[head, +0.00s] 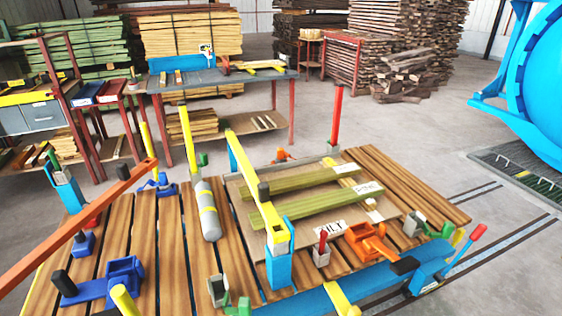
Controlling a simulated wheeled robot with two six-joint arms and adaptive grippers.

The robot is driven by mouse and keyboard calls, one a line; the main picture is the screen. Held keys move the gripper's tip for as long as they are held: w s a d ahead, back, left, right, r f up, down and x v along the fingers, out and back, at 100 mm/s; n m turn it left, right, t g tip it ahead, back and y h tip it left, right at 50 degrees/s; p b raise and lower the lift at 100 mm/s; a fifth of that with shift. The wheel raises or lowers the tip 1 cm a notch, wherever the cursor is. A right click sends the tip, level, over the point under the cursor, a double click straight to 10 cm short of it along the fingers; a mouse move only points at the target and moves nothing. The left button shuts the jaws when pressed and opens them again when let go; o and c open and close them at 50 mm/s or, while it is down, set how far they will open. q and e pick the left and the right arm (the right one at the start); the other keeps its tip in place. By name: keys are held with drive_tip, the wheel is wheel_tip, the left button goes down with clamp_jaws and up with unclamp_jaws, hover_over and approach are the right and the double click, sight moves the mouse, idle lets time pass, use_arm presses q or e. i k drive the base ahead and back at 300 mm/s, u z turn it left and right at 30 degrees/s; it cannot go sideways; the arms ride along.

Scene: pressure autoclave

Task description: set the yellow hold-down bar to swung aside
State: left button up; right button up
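The yellow hold-down bar (245,163) runs from a short blue post at its far end to a taller blue post (279,268) at its near end. A dark knob (263,191) sits partway along it. In the picture it passes across the left ends of two green timbers (315,180) lying on a flat board (235,188). I cannot tell how high it sits above them or whether it is latched. Neither of my grippers is in view.
A slatted wooden table (117,235) carries a grey cylinder (208,212), a "KILT" label (331,228), an orange clamp (367,240) and blue clamps (105,285). A long orange bar (70,228) crosses the left. A red-handled post (336,115) stands behind. Blue autoclave (545,85) at right.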

sight(261, 191)
drive_tip(key=z, duration=1.95)
drive_tip(key=k, duration=1.1)
drive_tip(key=u, duration=1)
